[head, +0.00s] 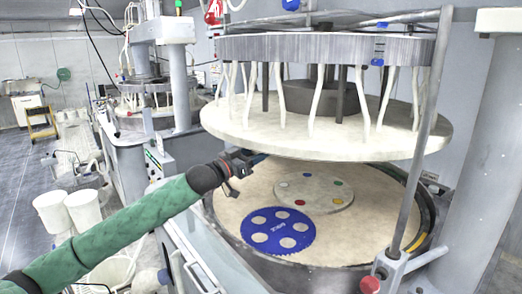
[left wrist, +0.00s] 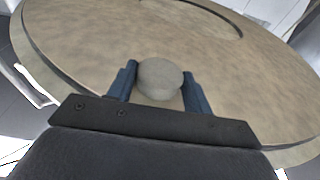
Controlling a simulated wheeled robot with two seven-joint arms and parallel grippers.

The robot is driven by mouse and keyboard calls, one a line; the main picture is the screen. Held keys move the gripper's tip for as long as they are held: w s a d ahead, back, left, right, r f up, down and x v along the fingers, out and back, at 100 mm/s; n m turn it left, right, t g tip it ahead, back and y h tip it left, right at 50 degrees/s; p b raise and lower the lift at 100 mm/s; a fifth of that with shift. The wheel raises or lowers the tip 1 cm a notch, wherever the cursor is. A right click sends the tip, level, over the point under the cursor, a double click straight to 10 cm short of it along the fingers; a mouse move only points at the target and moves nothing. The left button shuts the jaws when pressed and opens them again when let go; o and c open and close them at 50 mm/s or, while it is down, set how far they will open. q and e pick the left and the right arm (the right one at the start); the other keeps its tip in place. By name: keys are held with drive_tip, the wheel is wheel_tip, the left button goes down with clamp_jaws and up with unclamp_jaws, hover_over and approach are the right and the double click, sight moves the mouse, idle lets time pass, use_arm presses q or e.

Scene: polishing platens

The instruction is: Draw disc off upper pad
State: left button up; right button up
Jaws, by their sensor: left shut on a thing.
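The upper pad (head: 330,142) is a wide beige round plate hung under a grey ring, and its pale underside (left wrist: 75,45) fills the left wrist view. A small grey round disc (left wrist: 160,78) shows against that underside, between the two blue fingers. My left gripper (head: 256,158) reaches in under the left edge of the upper pad and is shut on the disc. In the head view the disc is too small or hidden to make out. I cannot tell whether the disc still touches the pad. My right gripper is in neither view.
Below lies the lower platen (head: 365,215) with a blue toothed carrier (head: 277,240) and a pale plate with coloured dots (head: 314,203). A grey upright rod (head: 422,130) stands at the right. The gap between pad and platen is narrow.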

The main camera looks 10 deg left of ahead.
use_arm(q)
drive_tip(key=shift+c, duration=0.7)
drive_tip(key=shift+f, duration=0.55)
